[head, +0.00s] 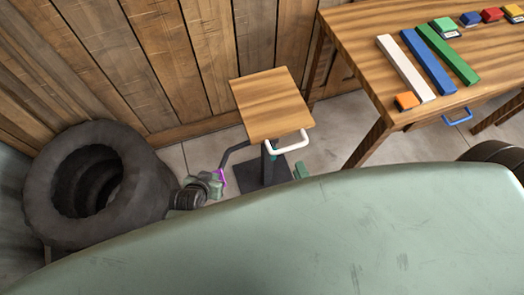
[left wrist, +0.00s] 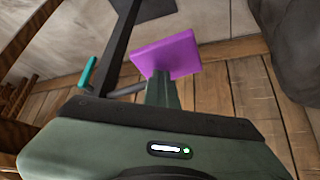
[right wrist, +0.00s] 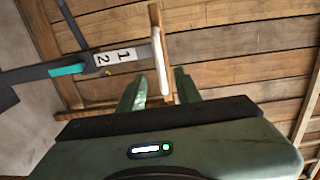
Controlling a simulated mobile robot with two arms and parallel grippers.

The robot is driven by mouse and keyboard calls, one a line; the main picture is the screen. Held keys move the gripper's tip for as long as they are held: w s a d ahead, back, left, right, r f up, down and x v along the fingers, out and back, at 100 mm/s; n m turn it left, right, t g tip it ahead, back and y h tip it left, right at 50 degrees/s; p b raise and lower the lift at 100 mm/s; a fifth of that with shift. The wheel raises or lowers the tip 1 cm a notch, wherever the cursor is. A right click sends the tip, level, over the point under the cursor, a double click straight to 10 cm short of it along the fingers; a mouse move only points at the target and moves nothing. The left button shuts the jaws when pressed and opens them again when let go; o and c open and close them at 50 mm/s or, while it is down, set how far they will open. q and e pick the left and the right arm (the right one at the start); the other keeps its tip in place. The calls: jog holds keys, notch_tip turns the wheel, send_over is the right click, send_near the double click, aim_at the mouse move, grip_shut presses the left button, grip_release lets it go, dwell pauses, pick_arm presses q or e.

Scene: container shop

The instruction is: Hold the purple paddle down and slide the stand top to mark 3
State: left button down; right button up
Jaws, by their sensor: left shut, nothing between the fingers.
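The stand has a wooden top (head: 272,104), a white handle (head: 288,145) on its near edge and a dark floor base (head: 262,174). The purple paddle (head: 223,178) sticks out at the stand's lower left. My left gripper (head: 212,181) is at the paddle. In the left wrist view its closed fingers (left wrist: 161,88) meet the purple plate (left wrist: 168,53); contact is hard to judge. My right gripper (head: 301,170) is below the handle. In the right wrist view its fingers (right wrist: 158,84) are apart, with the handle (right wrist: 160,62) between or just beyond them. Marks 1 and 2 (right wrist: 113,56) show on the post, beside a teal piece (right wrist: 68,70).
A black tyre stack (head: 95,180) stands left of my left gripper. A wooden table (head: 350,55) with coloured bars and blocks is at the right. A plank wall (head: 190,60) is close behind the stand. My green body hides the lower foreground.

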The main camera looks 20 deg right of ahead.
aim_at(290, 147)
jog(key=w+g, duration=0.1)
jog(key=w, duration=0.3)
jog(key=w+g, duration=0.1)
jog(key=w, duration=0.3)
jog(key=shift+w+f, duration=0.15)
jog(key=shift+w, duration=0.15)
dwell(0.3)
grip_shut()
dwell(1.3)
